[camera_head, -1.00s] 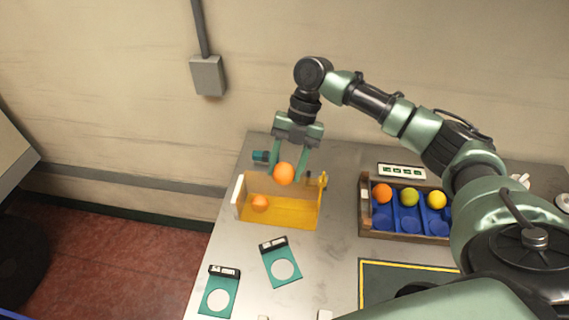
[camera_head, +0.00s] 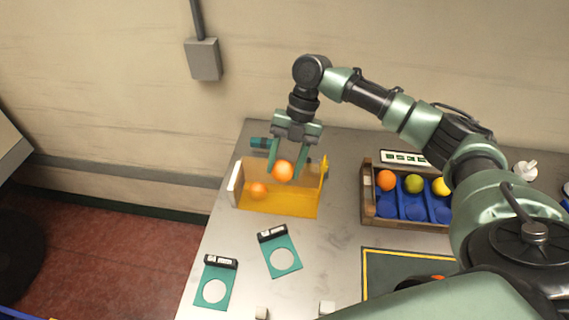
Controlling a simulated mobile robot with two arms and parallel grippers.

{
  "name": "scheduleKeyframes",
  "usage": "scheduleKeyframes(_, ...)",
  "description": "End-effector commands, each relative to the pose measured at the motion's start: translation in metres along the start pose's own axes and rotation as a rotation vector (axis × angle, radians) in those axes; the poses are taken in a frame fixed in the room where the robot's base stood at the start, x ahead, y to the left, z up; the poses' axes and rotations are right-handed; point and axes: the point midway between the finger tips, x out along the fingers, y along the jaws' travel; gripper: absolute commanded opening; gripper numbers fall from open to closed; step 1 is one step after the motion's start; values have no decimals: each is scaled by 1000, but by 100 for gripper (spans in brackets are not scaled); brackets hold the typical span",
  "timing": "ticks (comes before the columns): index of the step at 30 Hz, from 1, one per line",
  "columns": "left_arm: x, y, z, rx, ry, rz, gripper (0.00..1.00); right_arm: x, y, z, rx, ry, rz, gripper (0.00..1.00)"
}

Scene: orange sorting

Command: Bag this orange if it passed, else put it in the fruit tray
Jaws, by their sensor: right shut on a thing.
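My right gripper (camera_head: 284,172) points down and is shut on an orange (camera_head: 283,171), which it holds in front of the brown back panel of a yellow see-through holder (camera_head: 285,205). A second orange shape (camera_head: 258,191) shows in that holder; I cannot tell whether it is a fruit or a reflection. The fruit tray (camera_head: 368,215) is wooden with blue cups and stands to the right. An orange, a green and a yellow fruit sit in its back row; its right side is hidden by my arm. I cannot make out a bag for certain. My left gripper is not in view.
Two teal cards with round holes (camera_head: 270,238) (camera_head: 222,262) lie in front of the holder. A dark mat with a yellow border (camera_head: 390,265) lies below the tray, partly covered by my arm. A small sign (camera_head: 402,158) stands behind the tray. Bare metal table lies between holder and tray.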

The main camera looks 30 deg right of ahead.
Motion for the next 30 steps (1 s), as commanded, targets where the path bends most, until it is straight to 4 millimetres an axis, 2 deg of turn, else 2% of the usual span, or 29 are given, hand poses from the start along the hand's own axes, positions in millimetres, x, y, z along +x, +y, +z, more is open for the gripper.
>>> scheduleKeyframes(11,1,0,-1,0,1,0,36,1,0,0,0,0,0,6)
scheduleKeyframes(30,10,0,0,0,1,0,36,18,-4,7,0,1,0,6)
